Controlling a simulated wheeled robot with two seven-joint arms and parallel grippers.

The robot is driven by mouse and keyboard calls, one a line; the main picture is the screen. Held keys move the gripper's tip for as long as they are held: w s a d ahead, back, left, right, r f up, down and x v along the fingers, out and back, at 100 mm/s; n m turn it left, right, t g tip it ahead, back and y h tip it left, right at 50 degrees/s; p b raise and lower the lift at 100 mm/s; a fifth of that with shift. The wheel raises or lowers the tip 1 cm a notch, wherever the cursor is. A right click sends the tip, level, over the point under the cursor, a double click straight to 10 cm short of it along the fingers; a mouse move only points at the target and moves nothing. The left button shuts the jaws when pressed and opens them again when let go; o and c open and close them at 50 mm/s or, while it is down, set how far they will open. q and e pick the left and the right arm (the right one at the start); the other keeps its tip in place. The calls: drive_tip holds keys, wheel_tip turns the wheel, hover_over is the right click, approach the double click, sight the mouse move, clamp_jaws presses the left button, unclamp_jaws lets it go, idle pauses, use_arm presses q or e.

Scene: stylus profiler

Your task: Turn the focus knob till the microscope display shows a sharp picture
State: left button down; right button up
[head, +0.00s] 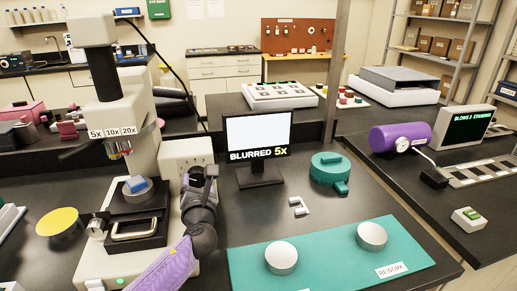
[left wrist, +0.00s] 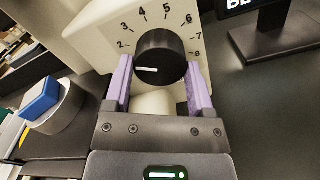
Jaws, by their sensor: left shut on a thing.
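The microscope (head: 140,110) stands at the left, with a stage holding a blue block on a round grey piece (head: 137,187). The microscope display (head: 257,133) has a white screen and reads "BLURRED 5x". The black focus knob (left wrist: 160,57) sits on a pale housing with a number scale, 2 to 8 legible. Its white mark points left, below the 2. My left gripper (left wrist: 160,85) is shut on the knob, a lavender finger on each side. In the head view, my left gripper (head: 200,175) hides the knob. My right gripper is not in view.
A teal mat (head: 325,260) with two round silver pieces lies at front right. A teal round device (head: 330,170) and a small white bracket (head: 299,207) are right of the display. A yellow disc (head: 60,222) lies at left. Black bench is bare between bracket and mat.

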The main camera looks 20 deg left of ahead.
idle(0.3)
use_arm(q)
drive_tip(key=m, duration=0.4)
drive_tip(key=shift+r, duration=0.15)
drive_tip(key=m, duration=0.8)
drive_tip(key=shift+w, duration=0.1)
drive_tip(key=shift+d, duration=0.1)
